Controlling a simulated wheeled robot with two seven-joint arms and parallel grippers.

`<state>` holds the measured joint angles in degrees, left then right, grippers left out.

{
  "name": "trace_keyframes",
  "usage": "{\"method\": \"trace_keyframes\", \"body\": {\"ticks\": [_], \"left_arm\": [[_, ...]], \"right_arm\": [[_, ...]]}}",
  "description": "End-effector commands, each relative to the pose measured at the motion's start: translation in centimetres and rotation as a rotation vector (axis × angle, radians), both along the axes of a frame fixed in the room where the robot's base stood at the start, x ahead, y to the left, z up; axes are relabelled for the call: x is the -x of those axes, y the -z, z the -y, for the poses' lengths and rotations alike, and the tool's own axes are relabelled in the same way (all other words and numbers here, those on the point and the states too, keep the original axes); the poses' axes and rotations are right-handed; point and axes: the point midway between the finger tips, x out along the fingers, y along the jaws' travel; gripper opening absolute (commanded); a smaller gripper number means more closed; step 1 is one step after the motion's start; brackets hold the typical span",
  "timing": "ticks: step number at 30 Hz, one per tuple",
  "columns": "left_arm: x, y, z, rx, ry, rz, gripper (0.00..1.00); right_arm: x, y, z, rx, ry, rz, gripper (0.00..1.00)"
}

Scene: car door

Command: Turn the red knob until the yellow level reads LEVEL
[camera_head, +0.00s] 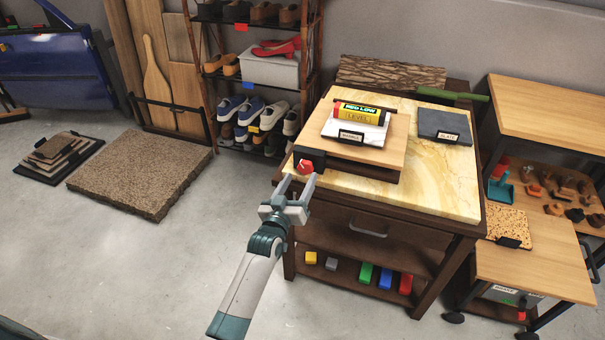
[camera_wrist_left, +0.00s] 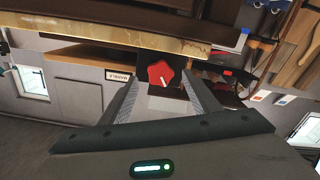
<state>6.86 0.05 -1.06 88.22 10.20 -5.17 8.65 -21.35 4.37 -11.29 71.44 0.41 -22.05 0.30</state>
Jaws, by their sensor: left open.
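The red knob (camera_head: 305,167) sits on a dark block at the front left corner of a wooden board (camera_head: 385,148) on the cabinet top. In the left wrist view the red knob (camera_wrist_left: 160,73) shows a white mark pointing to its lower right. The yellow level (camera_head: 358,116) lies on a white marble slab (camera_head: 343,131) on the board; its display reads "RED LOW". My left gripper (camera_head: 300,186) is open just in front of the knob. In the left wrist view its fingers (camera_wrist_left: 158,92) stand on either side of the knob, apparently short of touching it. My right gripper is out of view.
A dark slate slab (camera_head: 445,126) lies right of the board on the yellow marble top (camera_head: 455,190). A shoe rack (camera_head: 245,75) stands behind left. A wooden side table (camera_head: 540,265) is at right.

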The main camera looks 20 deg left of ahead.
Motion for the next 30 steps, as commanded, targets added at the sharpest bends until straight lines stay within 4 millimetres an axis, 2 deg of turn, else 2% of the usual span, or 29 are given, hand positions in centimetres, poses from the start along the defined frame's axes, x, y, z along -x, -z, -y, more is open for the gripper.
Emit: {"method": "trace_keyframes", "body": {"ticks": [3, 9, 20, 25, 26, 30], "left_arm": [[-1.7, -0.1, 0.0, 0.0, 0.0, 0.001, 0.56], [-3.2, 0.0, 0.1, 0.0, 0.0, 0.0, 0.56], [-3.5, 0.0, 0.1, 0.0, 0.0, 0.0, 0.56], [-3.4, 0.0, 0.1, 0.0, 0.0, 0.0, 0.18], [-3.4, 0.0, 0.1, 0.0, 0.0, 0.0, 0.15], [-3.4, 0.0, 0.1, -0.011, 0.0, 0.0, 0.15]], "right_arm": [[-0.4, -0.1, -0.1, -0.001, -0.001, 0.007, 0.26], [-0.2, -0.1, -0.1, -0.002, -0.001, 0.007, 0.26], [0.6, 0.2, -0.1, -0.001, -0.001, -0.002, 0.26], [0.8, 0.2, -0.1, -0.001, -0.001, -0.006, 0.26], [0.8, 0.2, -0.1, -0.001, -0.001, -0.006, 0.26], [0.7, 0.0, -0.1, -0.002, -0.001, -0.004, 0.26]]}}
